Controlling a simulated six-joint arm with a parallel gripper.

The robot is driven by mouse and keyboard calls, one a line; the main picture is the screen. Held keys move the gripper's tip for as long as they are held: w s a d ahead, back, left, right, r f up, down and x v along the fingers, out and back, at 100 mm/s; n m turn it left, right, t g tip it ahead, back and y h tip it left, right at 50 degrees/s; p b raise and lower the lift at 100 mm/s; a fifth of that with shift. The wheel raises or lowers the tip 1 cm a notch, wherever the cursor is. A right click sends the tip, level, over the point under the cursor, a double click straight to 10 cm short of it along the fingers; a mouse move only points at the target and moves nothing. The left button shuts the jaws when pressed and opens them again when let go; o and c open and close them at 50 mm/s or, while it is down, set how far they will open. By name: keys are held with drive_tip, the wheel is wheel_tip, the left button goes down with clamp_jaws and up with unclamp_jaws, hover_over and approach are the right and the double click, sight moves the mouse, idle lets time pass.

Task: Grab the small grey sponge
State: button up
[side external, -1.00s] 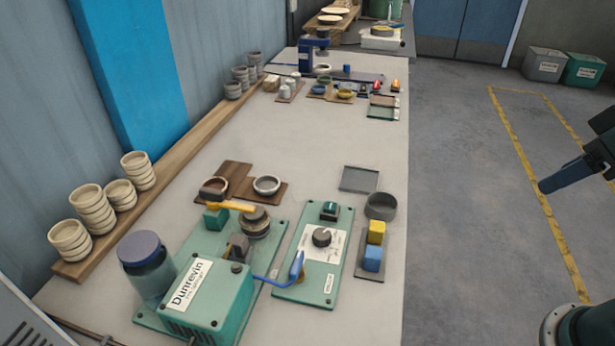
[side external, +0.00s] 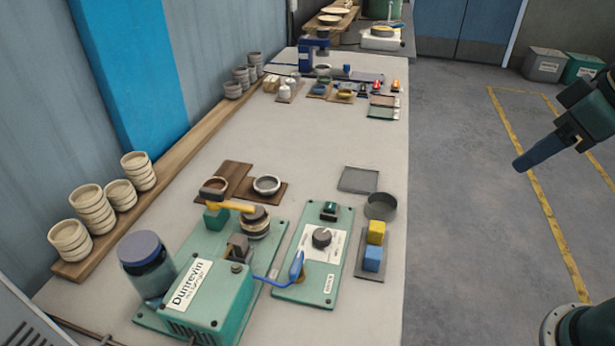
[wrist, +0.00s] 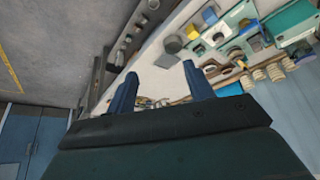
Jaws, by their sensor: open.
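I cannot single out the small grey sponge with certainty. A small dark grey block (side external: 238,246) sits on the green machine at the front; I cannot tell whether it is the sponge or a machine part. A flat grey square tray (side external: 358,179) and a round grey cup (side external: 380,206) are near the bench's right edge. My gripper (side external: 518,166) is above the floor to the right of the bench, away from these things. In the wrist view my gripper (wrist: 160,70) has its two blue fingers spread, with nothing held between them.
A yellow block (side external: 376,232) and a blue block (side external: 372,258) sit on a small tray. A green control panel (side external: 312,285) and a green Dunrevin machine (side external: 210,300) fill the front. Stacked bowls (side external: 90,210) line the wall. The bench middle is clear.

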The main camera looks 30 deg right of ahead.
drive_tip(key=w+a+r+n+g+y, duration=0.15)
drive_tip(key=w+a+n, duration=0.25)
drive_tip(key=w+a, duration=0.95)
drive_tip(key=w+a+f+n, duration=0.2)
drive_tip(key=w+a+f, duration=0.1)
drive_tip(key=a, duration=0.6)
drive_tip(key=w+a+f+n+y, duration=0.1)
drive_tip(key=w+a+f, duration=0.3)
drive_tip(key=a, duration=0.6)
drive_tip(key=shift+w+f+n+g, duration=0.3)
drive_tip(key=shift+f+n+g, duration=0.15)
drive_tip(key=shift+f, duration=0.3)
drive_tip(key=shift+a+f, duration=0.1)
hover_over(238, 246)
drive_tip(key=d, duration=0.2)
drive_tip(key=f, duration=0.7)
drive_tip(key=shift+w+f, duration=0.25)
drive_tip(key=shift+f, duration=0.15)
